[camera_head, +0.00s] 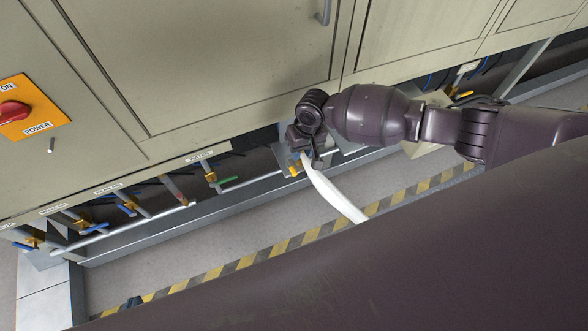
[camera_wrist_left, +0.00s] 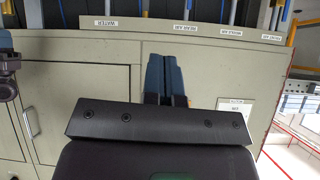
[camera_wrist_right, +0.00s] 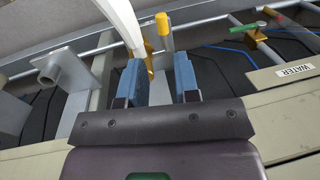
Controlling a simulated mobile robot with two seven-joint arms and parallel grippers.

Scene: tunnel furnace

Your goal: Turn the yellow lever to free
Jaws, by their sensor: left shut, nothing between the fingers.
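The yellow lever (camera_wrist_right: 163,24) shows in the right wrist view as a yellow-ended handle just beyond my right fingertips. A thin yellow piece (camera_wrist_right: 149,56) shows beside it; I cannot tell if it is the same part. In the head view a bit of yellow (camera_head: 293,170) shows at my right gripper (camera_head: 304,155), which hides most of the valve. In the right wrist view my right gripper (camera_wrist_right: 159,68) is open, its blue fingers apart. In the left wrist view my left gripper (camera_wrist_left: 165,62) is shut and empty, in front of the beige cabinet.
A white curved hose (camera_head: 332,195) hangs right by my right gripper. Low pipes with blue handles (camera_head: 130,206) and a green handle (camera_head: 229,181) run under the cabinet (camera_head: 200,60). A red power switch (camera_head: 14,111) is at the left. Grey floor (camera_head: 210,240) lies in front.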

